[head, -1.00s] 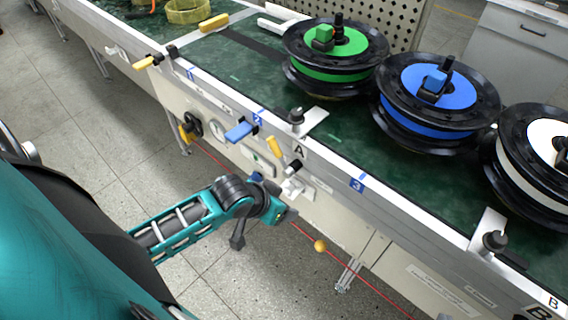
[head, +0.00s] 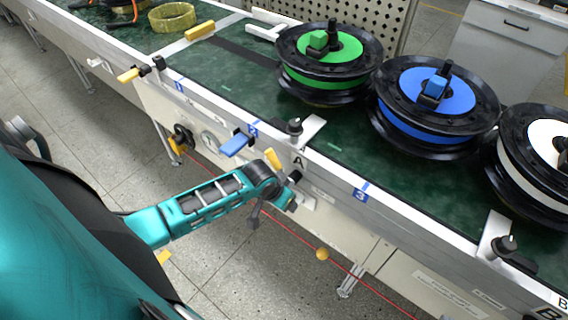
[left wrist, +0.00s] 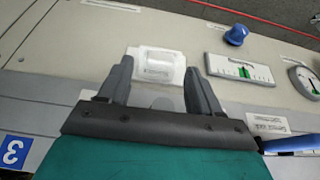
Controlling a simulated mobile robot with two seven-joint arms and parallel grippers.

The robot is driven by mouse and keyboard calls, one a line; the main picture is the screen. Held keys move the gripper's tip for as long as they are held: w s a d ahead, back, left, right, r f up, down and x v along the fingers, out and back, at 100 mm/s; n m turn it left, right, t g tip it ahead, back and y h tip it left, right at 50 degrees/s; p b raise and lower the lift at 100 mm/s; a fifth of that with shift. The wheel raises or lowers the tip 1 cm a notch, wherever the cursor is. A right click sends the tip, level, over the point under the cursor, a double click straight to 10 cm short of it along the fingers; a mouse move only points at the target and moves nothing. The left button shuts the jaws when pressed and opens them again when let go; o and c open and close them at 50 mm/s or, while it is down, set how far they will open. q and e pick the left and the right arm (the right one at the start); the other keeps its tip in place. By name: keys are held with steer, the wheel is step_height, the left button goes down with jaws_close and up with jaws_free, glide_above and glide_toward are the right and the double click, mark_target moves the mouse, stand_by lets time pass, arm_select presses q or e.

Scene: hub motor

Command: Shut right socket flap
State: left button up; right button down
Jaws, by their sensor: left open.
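A white socket (left wrist: 158,66) with a small label is on the bench's front panel, seen in the left wrist view. It lies just beyond and between the fingertips of my left gripper (left wrist: 160,72), apart from both fingers as far as I can see. I cannot tell how far its flap is open. A pale, see-through shape shows between the fingers below it. In the head view my left gripper (head: 291,203) is at the panel below sign A and covers most of the socket area. My left gripper is open and empty. My right gripper is in neither view.
A blue knob (left wrist: 236,35), a white gauge with a green mark (left wrist: 240,69) and a round dial (left wrist: 305,82) are beside the socket. A blue lever (head: 235,144) juts from the bench edge. Wheels (head: 435,95) stand on the green belt above. A red line runs below.

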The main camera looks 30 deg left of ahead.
arm_select(q)
steer(key=shift+x, duration=1.35)
steer(key=c, duration=1)
steer(key=shift+c, duration=0.2)
